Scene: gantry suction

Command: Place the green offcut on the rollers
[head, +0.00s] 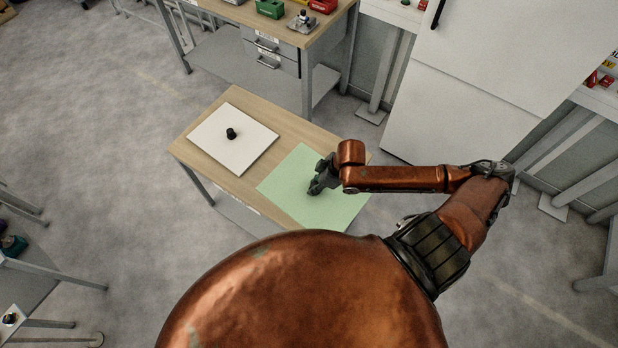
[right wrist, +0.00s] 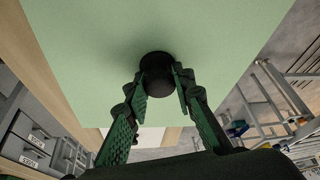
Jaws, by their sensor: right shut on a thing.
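The green offcut is a pale green square sheet (head: 290,195) over the right part of a wooden-topped table; it fills much of the right wrist view (right wrist: 215,35). A short black knob (right wrist: 157,75) stands on it. My right gripper (head: 313,188) is over the sheet, its two green-padded fingers (right wrist: 160,88) shut on the knob from both sides. I cannot tell whether the sheet rests on the table or is slightly raised. My left gripper is not in view. No rollers can be made out.
A white sheet with a black knob (head: 255,150) lies on the left part of the table (head: 190,145). A workbench with drawers (head: 272,55) stands behind. A large white panel (head: 470,110) stands at the back right.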

